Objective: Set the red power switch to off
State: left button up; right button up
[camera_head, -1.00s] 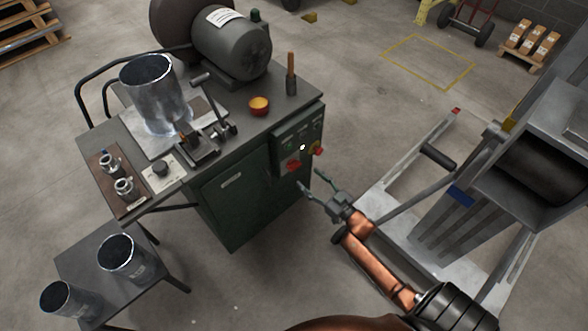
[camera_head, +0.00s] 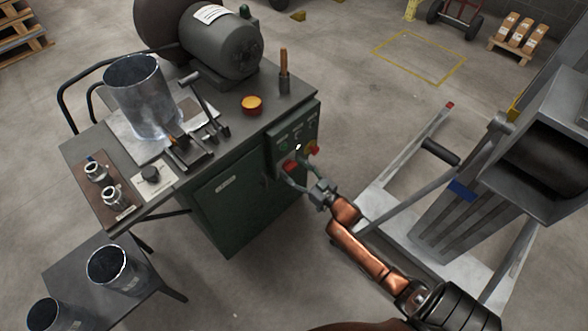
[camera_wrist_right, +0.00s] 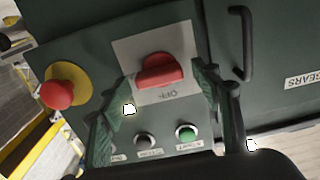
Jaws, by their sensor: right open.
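The red power switch (camera_wrist_right: 160,71) sits on a grey plate marked OFF on the green cabinet's control panel. In the head view the switch (camera_head: 290,167) shows at the panel's lower left, partly covered by my gripper. My right gripper (camera_head: 296,170) is open at the panel. In the wrist view its two fingers (camera_wrist_right: 158,95) stand on either side of the switch, with a gap to it; I cannot tell whether they touch the panel. My left gripper is not in view.
A red emergency button (camera_wrist_right: 57,94) on a yellow disc is beside the switch. A green button (camera_wrist_right: 186,132) and a black handle (camera_wrist_right: 243,44) are close by. The workbench (camera_head: 236,131) carries a motor (camera_head: 222,42) and a metal duct (camera_head: 147,95). A grey machine (camera_head: 545,150) stands at right.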

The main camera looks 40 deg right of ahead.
jog(key=shift+c, duration=0.4)
jog(key=c, duration=1.1)
